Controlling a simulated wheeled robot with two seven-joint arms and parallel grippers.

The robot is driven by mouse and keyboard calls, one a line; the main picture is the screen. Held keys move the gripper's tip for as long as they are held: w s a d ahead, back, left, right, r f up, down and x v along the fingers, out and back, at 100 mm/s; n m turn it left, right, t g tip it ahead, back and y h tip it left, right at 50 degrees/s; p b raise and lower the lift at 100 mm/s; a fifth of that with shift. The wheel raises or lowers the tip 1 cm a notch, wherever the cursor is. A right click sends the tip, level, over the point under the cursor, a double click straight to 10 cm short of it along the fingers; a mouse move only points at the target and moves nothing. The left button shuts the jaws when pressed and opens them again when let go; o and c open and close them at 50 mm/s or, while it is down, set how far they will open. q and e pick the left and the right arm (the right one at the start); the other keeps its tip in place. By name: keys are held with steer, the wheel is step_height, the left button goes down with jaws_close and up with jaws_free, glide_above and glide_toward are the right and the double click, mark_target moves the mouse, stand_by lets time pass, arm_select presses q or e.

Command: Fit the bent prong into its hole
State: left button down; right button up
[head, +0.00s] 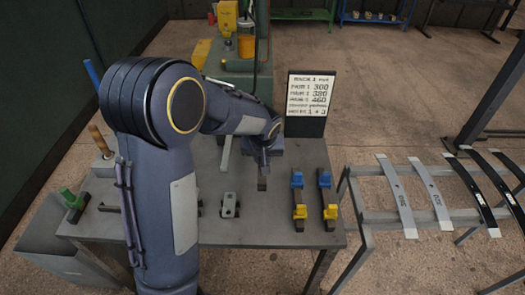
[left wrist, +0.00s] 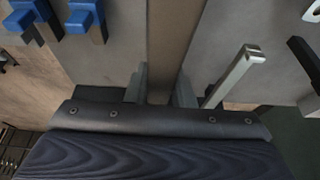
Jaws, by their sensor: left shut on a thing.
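My left gripper (head: 263,165) is over the middle of the grey table, in front of the sign. In the left wrist view its two fingers (left wrist: 162,92) are shut on a flat brown-grey bar (left wrist: 175,45), which runs away from the jaws. In the head view only a short dark end of this bar (head: 262,184) shows below the gripper. I cannot tell whether it is the bent prong; no bend shows. A pale metal bar (left wrist: 236,75) stands close beside the fingers, apart from them. No hole for a prong can be made out for sure. My right gripper is not in view.
Two blue-and-yellow clamp bars (head: 298,200) (head: 327,200) lie at the table's right. A small grey block (head: 230,205) sits near the front. A sign (head: 308,98) and a green machine (head: 236,72) stand behind. A rack of strips (head: 398,197) is at right.

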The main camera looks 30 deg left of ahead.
arm_select(q)
steer(key=shift+r, duration=0.1)
steer(key=shift+d, duration=0.1)
steer(key=shift+w+a+r, duration=0.1)
steer(key=shift+w+a, duration=0.2)
steer(key=shift+w, duration=0.1)
steer(key=shift+w+a, duration=0.3)
steer(key=shift+w, duration=0.35)
steer(key=shift+w+a, duration=0.3)
steer(key=shift+w, duration=0.4)
steer(key=shift+w+a, duration=0.3)
steer(key=shift+w, duration=0.35)
steer(key=shift+w+a+p, duration=0.4)
steer(key=shift+w+a, duration=0.2)
steer(key=shift+w, duration=0.65)
steer(key=shift+w+a+p, duration=0.4)
steer(key=shift+w+a, duration=0.15)
steer(key=shift+w, duration=0.75)
steer(key=shift+w+a+p, duration=0.4)
steer(key=shift+w+a, duration=0.2)
steer(key=shift+w, duration=0.65)
steer(key=shift+f+b, duration=0.65)
steer(key=shift+f, duration=0.05)
steer(key=shift+f+b, duration=2.1)
steer(key=shift+f, duration=0.3)
